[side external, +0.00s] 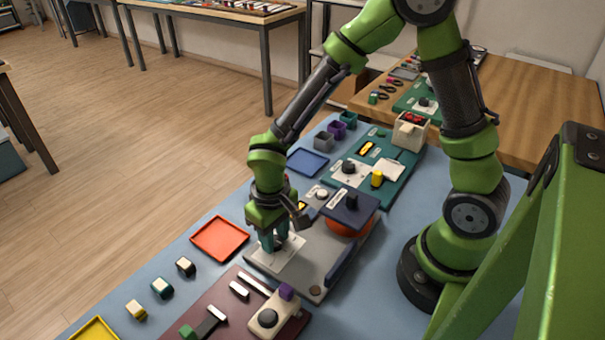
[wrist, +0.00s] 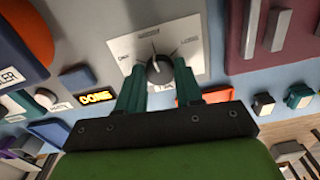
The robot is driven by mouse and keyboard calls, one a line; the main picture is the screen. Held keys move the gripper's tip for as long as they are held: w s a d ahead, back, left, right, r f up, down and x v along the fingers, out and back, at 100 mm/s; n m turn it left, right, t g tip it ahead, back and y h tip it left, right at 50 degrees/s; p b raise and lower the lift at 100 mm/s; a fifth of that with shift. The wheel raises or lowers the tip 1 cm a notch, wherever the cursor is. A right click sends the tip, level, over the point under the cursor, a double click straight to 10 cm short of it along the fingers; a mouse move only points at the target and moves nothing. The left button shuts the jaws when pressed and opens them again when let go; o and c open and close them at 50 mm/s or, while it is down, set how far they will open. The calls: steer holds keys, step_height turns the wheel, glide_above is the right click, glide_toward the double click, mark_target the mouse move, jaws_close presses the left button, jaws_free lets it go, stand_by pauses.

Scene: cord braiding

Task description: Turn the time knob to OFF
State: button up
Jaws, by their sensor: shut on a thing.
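The time knob (wrist: 159,69) is a dark round knob with a pale pointer line, on a white dial plate (wrist: 133,46) with printed marks. In the wrist view the pointer line points up, between a label at the left and one at the right; the small lettering is hard to read. My gripper (wrist: 160,74) has its teal fingers on both sides of the knob and is shut on it. In the side view my gripper (side external: 274,242) points down at the dial plate (side external: 281,264), and its fingers mostly hide the knob.
A lit yellow sign (wrist: 95,97) and a pale round button (wrist: 45,97) are beside the dial. A dark blue plate (side external: 348,205) over an orange round body (side external: 345,227) stands close behind my gripper. An orange-red tray (side external: 220,238) lies to the left.

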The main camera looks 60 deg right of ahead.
mark_target(275, 240)
steer(key=n, duration=0.5)
steer(key=shift+n, duration=2.3)
steer(key=o, duration=1)
steer(key=shift+o, duration=0.2)
step_height(275, 240, up, 17)
